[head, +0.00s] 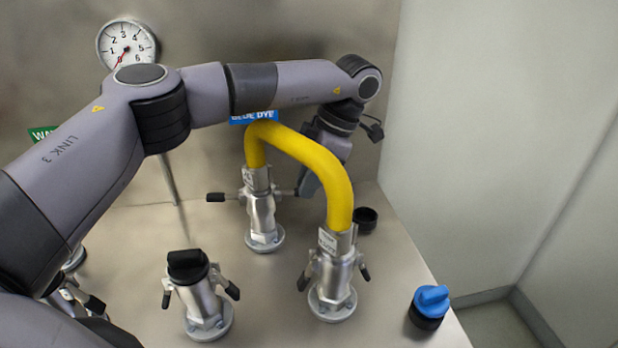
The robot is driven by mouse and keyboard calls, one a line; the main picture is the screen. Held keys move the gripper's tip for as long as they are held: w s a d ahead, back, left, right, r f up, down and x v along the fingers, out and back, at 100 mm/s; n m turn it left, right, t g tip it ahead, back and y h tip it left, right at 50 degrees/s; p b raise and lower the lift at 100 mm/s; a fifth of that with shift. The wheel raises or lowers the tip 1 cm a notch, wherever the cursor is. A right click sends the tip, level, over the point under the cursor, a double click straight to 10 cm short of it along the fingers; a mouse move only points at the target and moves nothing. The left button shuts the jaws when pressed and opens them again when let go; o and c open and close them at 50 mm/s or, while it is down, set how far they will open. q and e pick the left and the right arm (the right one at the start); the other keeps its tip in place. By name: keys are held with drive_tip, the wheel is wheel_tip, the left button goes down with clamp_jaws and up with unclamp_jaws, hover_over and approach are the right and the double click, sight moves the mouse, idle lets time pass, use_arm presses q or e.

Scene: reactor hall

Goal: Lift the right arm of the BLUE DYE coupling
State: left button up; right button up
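The BLUE DYE coupling (261,209) is the rear silver fitting below the partly covered blue label (253,116). A yellow hose (315,158) runs from its top to a front coupling (333,275). Its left arm (216,197) sticks out roughly level. Its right arm (284,193) also points out roughly level to the right, its black end close to my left gripper (307,187). That gripper hangs behind the hose, which hides part of it. I cannot tell whether its fingers touch or hold the arm. My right gripper is not in view.
A black-capped coupling (197,300) stands at the front left. A blue cap (430,304) lies near the bench's right edge, and a black cap (365,219) lies right of the hose. A gauge (126,45) is on the back wall. My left arm crosses above the couplings.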

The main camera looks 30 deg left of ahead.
use_arm(q)
clamp_jaws()
drive_tip(key=shift+s+a+r+t+h, duration=0.15)
drive_tip(key=shift+a+r+t+h, duration=0.1)
drive_tip(key=shift+r+t+h, duration=0.55)
drive_tip(key=shift+f, duration=0.2)
drive_tip(key=o, duration=0.7)
unclamp_jaws()
drive_tip(key=shift+v, duration=3.6)
